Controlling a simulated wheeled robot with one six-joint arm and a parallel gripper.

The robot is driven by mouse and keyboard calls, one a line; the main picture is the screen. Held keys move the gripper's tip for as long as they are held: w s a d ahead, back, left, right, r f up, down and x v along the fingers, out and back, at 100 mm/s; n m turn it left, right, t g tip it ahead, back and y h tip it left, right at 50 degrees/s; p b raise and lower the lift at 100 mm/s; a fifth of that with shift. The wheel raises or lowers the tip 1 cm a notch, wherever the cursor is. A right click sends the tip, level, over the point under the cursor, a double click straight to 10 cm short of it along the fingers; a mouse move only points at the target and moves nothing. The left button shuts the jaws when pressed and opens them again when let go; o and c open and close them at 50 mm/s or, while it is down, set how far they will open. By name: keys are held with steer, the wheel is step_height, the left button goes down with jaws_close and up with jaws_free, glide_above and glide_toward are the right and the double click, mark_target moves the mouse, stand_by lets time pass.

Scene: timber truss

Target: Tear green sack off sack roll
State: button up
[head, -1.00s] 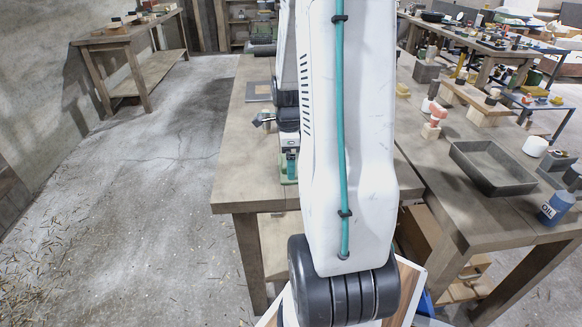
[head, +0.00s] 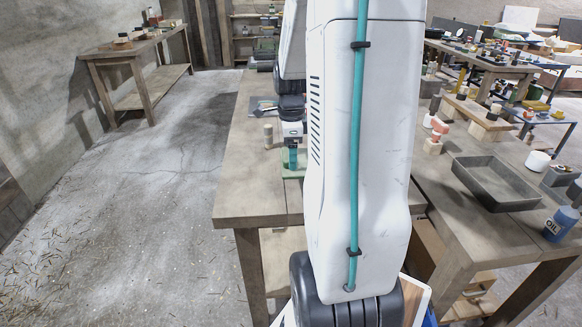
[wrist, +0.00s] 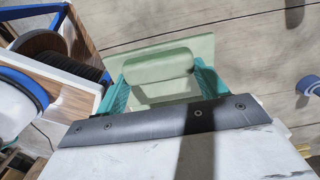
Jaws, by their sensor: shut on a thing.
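My arm hides much of that table. I cannot make out a separate sack roll or where the sack joins it.
A beige cylinder (head: 268,136) and a dark flat plate (head: 262,105) are left of my gripper. A grey tray (head: 497,180) and an oil bottle (head: 560,223) stand on the right table. A wood-panelled box with a dark reel (wrist: 70,58) shows in the wrist view. The left floor is open.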

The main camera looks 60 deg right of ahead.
steer(key=shift+r, duration=1.65)
steer(key=w+a+r, duration=0.2)
steer(key=w+a, duration=0.2)
steer(key=shift+w, duration=0.3)
steer(key=shift+r, duration=2.5)
